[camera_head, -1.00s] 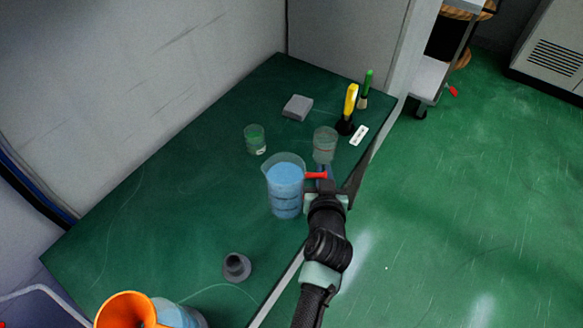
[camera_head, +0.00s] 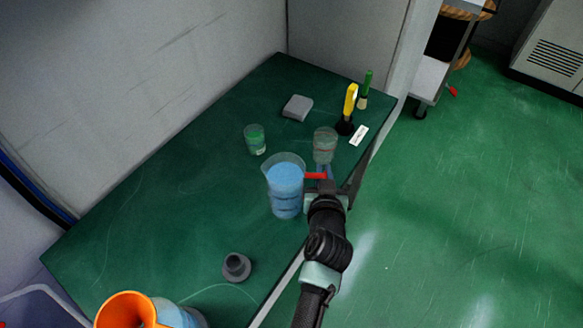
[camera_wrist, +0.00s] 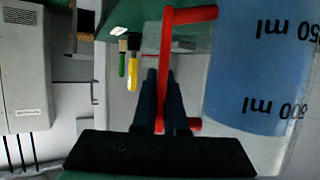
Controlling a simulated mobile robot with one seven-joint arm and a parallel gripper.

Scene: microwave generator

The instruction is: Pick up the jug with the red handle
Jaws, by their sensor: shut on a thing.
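The jug (camera_head: 284,190) is clear, holds blue liquid and stands near the right edge of the green table. Its red handle (camera_head: 316,175) points right, toward my gripper (camera_head: 326,180). In the wrist view the jug (camera_wrist: 262,75) fills the right side, with volume marks on its wall. There the red handle (camera_wrist: 167,60) runs between the fingers of my gripper (camera_wrist: 163,85), which are shut on it. In the head view my wrist hides part of the fingers. The jug looks upright; whether it touches the table I cannot tell.
A clear beaker with a red line (camera_head: 325,145) stands just behind the handle. A beaker with green (camera_head: 255,139), a grey block (camera_head: 297,107) and yellow (camera_head: 350,105) and green tools stand farther back. A grey stopper (camera_head: 236,266) and an orange funnel (camera_head: 126,309) are in front.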

